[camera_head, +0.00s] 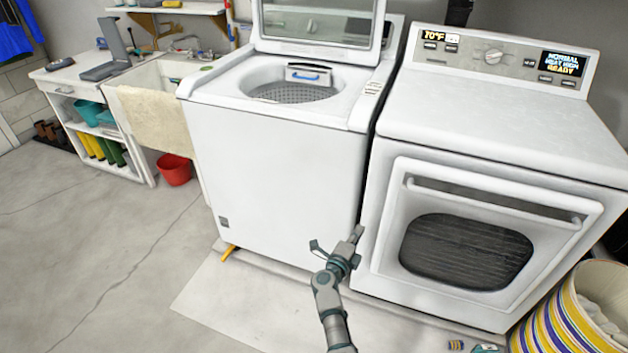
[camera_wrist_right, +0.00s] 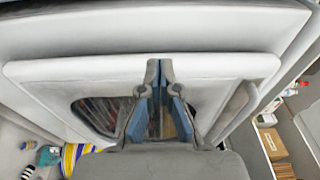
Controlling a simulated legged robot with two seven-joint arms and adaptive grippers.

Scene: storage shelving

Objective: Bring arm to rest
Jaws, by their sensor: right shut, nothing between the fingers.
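My right arm (camera_head: 328,300) comes up from the bottom of the head view. My right gripper (camera_head: 345,246) is in front of the gap between the white washer (camera_head: 285,165) and the white dryer (camera_head: 500,130). In the wrist view the right gripper's (camera_wrist_right: 159,64) fingertips meet with nothing between them. The dryer door (camera_wrist_right: 60,72) lies behind the fingers there. I cannot tell the exact distance from the gripper to the door. My left gripper is not in view.
The washer lid (camera_head: 318,22) stands open. The dryer door (camera_head: 395,220) is shut, with a bar handle. A striped basket (camera_head: 560,315) stands at the lower right. A red bucket (camera_head: 174,170) sits by the sink. The floor at left (camera_head: 90,250) is clear.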

